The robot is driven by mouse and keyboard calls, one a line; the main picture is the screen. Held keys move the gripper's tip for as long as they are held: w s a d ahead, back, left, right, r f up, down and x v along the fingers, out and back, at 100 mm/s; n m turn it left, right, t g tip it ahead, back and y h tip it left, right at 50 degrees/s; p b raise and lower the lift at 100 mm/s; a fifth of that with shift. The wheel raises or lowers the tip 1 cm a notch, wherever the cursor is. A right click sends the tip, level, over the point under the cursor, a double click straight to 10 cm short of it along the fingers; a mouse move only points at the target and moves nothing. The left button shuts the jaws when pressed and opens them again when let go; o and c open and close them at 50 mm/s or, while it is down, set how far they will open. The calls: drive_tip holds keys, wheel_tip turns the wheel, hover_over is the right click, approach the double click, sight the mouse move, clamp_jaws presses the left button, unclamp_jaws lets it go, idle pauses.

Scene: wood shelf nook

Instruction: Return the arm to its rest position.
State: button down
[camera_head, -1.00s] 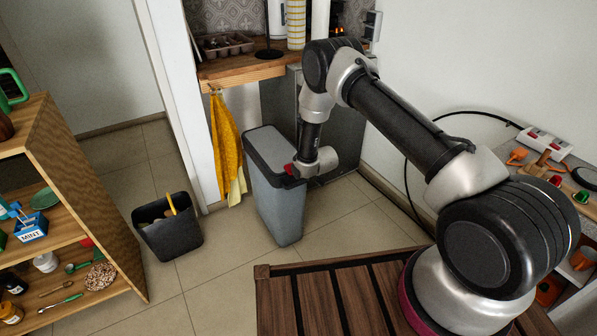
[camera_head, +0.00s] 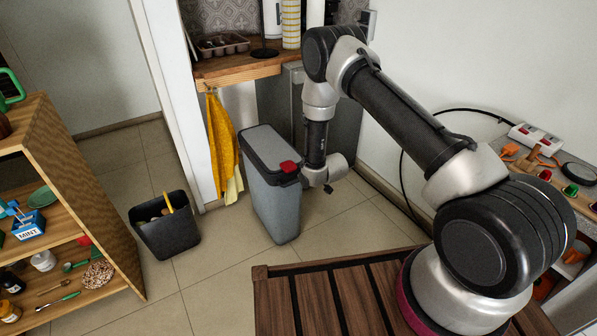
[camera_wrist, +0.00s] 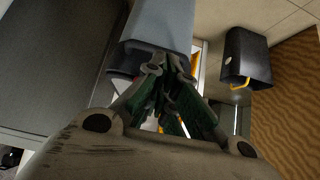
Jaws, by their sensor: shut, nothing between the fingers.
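My arm (camera_head: 400,110) reaches up from its base at the right, bends at the elbow near the counter, and its forearm hangs down beside the tall grey bin. My wrist end is just right of that bin in the head view, where the fingers are mostly hidden. In the wrist view my gripper (camera_wrist: 169,66) has its fingers drawn together, with nothing held between them. The grey bin (camera_head: 274,205) shows behind the fingers in the wrist view (camera_wrist: 163,22).
A small black bin (camera_head: 168,235) stands left of the grey bin. A wooden shelf (camera_head: 85,190) with jars and utensils is at the left. A wooden counter (camera_head: 235,68) with a yellow towel (camera_head: 222,145) is behind. Cluttered shelving (camera_head: 560,190) is at the right. Floor between is clear.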

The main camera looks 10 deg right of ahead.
drive_tip(key=s+d+f+g+h, duration=0.2)
drive_tip(key=s+d+f+g, duration=0.25)
drive_tip(key=s, duration=0.55)
drive_tip(key=s+d+r+g, duration=0.2)
drive_tip(key=s+r, duration=0.1)
drive_tip(key=s, duration=0.2)
drive_tip(key=s+d+r+m+t, duration=0.1)
drive_tip(key=s+d+r, duration=0.4)
drive_tip(key=r, duration=1.2)
drive_tip(key=s+d+r+m+t, duration=0.1)
drive_tip(key=s+d+r, duration=0.3)
drive_tip(key=s+r, duration=0.9)
drive_tip(key=s+d+r+m+t+h, duration=0.1)
drive_tip(key=s+d+r, duration=0.4)
drive_tip(key=r, duration=1.8)
drive_tip(key=s+m, duration=0.1)
drive_tip(key=s, duration=0.3)
drive_tip(key=shift+d+r, duration=0.25)
drive_tip(key=shift+d, duration=0.1)
